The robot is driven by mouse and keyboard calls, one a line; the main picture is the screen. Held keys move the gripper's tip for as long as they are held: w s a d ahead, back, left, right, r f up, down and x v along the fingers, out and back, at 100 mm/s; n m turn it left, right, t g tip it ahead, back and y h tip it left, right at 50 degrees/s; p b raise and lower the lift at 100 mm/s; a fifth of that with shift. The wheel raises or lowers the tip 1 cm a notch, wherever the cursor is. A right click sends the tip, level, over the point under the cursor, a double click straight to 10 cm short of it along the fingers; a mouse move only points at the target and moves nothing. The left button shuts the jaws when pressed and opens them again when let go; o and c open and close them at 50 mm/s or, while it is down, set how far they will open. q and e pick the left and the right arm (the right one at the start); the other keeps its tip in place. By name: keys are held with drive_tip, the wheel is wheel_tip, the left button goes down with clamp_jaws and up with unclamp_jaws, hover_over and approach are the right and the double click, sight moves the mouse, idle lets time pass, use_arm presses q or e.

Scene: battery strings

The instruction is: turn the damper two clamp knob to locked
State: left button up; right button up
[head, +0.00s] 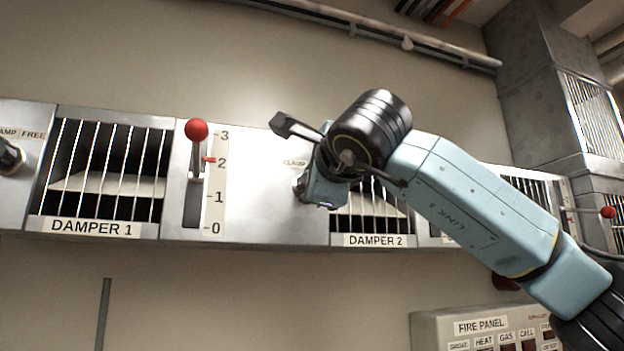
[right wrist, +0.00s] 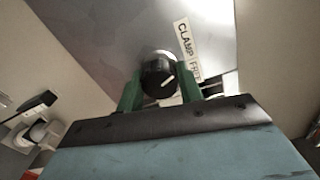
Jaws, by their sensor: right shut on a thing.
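The damper two clamp knob (right wrist: 158,77) is a black round knob with a white pointer line, in the right wrist view. Its label plate (right wrist: 189,50) reads CLAMP and FREE, partly hidden. The white line points toward the upper right, on the side of the FREE label. My right gripper (right wrist: 160,90) is shut on the knob, with one green finger on each side. In the head view my right gripper (head: 303,190) is at the panel left of the DAMPER 2 grille (head: 372,222), and the knob is hidden behind it. My left gripper is not in view.
The DAMPER 1 grille (head: 105,170) and a red-balled lever (head: 196,130) on a 0 to 3 scale are to the left. Another clamp knob (head: 10,157) is at the far left. A fire panel (head: 480,325) is below right.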

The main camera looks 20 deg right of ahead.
drive_tip(key=shift+n+p, duration=0.35)
drive_tip(key=shift+n, duration=1.85)
drive_tip(key=o, duration=1)
drive_tip(key=shift+c, duration=0.2)
drive_tip(key=shift+s, duration=0.1)
drive_tip(key=s+b, duration=0.4)
drive_tip(key=s, duration=0.9)
drive_tip(key=shift+s+d, duration=0.15)
drive_tip(key=shift+d, duration=0.05)
